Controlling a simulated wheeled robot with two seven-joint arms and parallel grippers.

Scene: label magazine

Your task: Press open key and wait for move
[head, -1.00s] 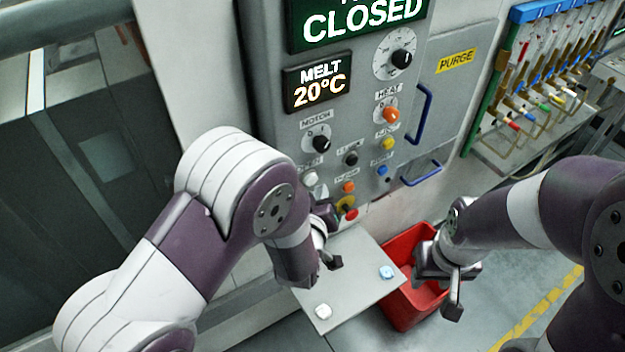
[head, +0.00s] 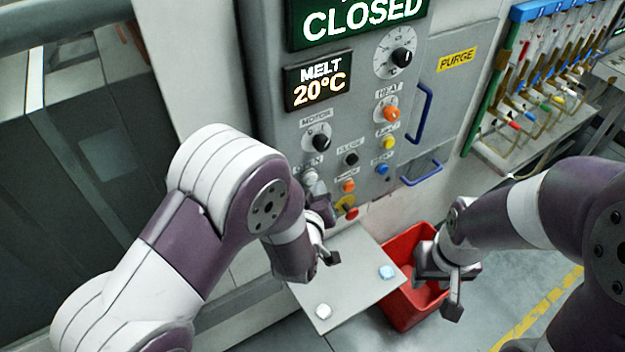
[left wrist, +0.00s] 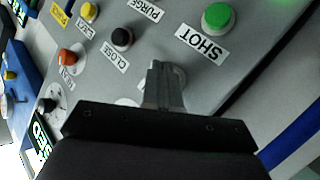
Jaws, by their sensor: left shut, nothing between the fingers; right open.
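The grey control panel (head: 345,135) carries a display (head: 360,14) reading CLOSED. The white open key (head: 309,176) sits below the OPEN label, at the panel's lower left. My left gripper (head: 316,187) is shut and empty, its fingertips right at the open key. In the left wrist view, the shut fingers (left wrist: 160,75) point at the panel and cover most of the key, so I cannot tell whether it is pressed in. The black close key (left wrist: 122,38) and the green shot button (left wrist: 216,16) show beside it. My right gripper (head: 450,280) is open and empty over the red bin.
A grey plate (head: 345,290) with a white piece (head: 323,311) and a blue piece (head: 387,272) lies below the panel. The red bin (head: 403,310) stands beside it. A red button on yellow (head: 351,213) is close to my left gripper. A MELT display (head: 318,83) reads 20°C.

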